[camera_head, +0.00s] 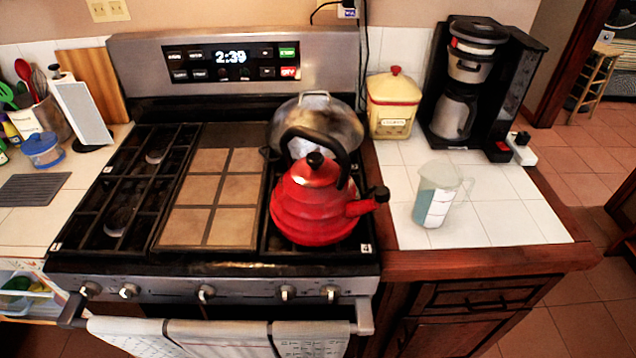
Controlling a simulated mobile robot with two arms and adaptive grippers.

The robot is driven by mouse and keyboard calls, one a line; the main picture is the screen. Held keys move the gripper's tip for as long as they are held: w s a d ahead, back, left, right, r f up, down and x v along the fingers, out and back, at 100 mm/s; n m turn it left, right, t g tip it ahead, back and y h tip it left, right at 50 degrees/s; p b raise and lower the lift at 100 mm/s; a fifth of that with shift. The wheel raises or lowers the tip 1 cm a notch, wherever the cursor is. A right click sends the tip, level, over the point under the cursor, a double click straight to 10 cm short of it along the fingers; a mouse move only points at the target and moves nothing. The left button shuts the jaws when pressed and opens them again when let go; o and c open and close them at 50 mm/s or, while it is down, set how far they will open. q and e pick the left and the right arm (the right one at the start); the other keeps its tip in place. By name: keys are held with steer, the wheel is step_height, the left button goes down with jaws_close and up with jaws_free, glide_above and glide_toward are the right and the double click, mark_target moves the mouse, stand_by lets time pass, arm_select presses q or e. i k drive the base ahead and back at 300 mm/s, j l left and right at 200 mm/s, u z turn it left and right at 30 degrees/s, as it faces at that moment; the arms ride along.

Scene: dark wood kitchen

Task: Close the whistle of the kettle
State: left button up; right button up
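A red kettle (312,212) stands upright on the right side of the stove, on the front right burner grate. Its black handle (346,160) arches over the lid, which has a round black knob. The spout points right, and a black whistle (381,194) sits at its tip. The whistle is small here, and I cannot tell clearly whether it is open or closed. Neither of my grippers is in view.
A metal pot (318,118) stands behind the kettle. A measuring jug (438,194) stands on the white-tiled counter to the right, with a yellow canister (394,104) and a coffee maker (468,90) behind. Towels (217,338) hang on the oven bar.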

mark_target(382, 193)
steer(key=j+z, duration=0.3)
steer(key=k+j+z, duration=0.15)
steer(key=j+z, duration=0.15)
steer(key=j, duration=0.15)
steer(key=k+j+z, duration=0.1)
steer(key=j+z, duration=0.2)
steer(key=k+j+z, duration=0.15)
steer(key=j+z, duration=0.15)
